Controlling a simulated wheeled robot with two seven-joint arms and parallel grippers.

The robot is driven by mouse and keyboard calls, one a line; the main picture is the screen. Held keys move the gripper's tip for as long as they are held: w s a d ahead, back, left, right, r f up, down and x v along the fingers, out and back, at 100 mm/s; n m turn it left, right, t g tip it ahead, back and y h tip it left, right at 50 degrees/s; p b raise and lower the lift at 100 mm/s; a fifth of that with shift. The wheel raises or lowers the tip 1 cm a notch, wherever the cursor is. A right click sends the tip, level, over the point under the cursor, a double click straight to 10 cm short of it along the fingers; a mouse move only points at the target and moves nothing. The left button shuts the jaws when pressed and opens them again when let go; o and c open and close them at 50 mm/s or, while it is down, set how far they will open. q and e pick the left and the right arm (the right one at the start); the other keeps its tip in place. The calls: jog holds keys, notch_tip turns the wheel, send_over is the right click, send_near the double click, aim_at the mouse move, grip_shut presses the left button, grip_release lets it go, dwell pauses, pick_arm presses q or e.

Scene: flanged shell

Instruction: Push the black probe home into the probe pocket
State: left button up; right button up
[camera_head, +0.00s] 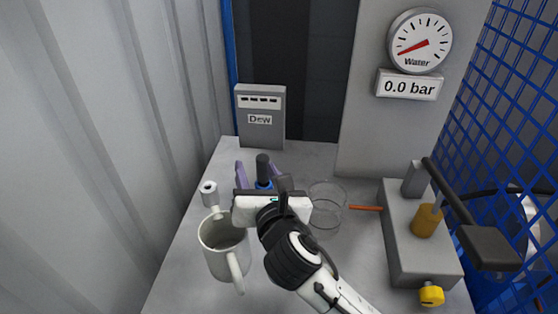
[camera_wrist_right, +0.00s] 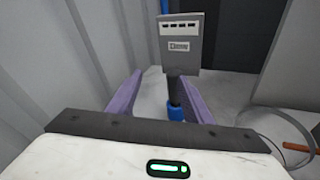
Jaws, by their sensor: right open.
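A black probe (camera_head: 263,161) with a blue collar stands upright behind my right gripper's body. In the right wrist view the probe (camera_wrist_right: 174,91) and its blue collar (camera_wrist_right: 176,113) show between the purple fingers, close to the right-hand finger. My right gripper (camera_head: 263,178) is open, with its fingers reaching away from the camera on either side of the probe; I cannot tell whether one touches it. The probe's lower end is hidden. I cannot make out the probe pocket for certain. My left gripper is not in view.
A grey mug (camera_head: 225,262) and a small holed cylinder (camera_head: 209,189) stand left of the gripper. A grey "Dew" box (camera_head: 261,131) is behind. A clear glass (camera_head: 327,211), an orange stick (camera_head: 366,208) and a grey block with a lever (camera_head: 418,264) lie to the right.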

aim_at(263, 169)
jog(key=shift+w+d+f+n+g+h+p, duration=0.55)
jog(key=shift+d+f+n+g+h+p, duration=0.2)
jog(key=shift+f+n+g, duration=0.2)
jog(key=x, duration=0.4)
jog(key=shift+w+d+f+b, duration=0.1)
jog(key=shift+w+f+b, duration=0.05)
jog(key=shift+f+b, duration=0.2)
jog(key=shift+x, duration=0.85)
jog(key=x, duration=0.4)
jog(key=shift+w+d+r+b, duration=0.15)
jog(key=shift+b, duration=0.15)
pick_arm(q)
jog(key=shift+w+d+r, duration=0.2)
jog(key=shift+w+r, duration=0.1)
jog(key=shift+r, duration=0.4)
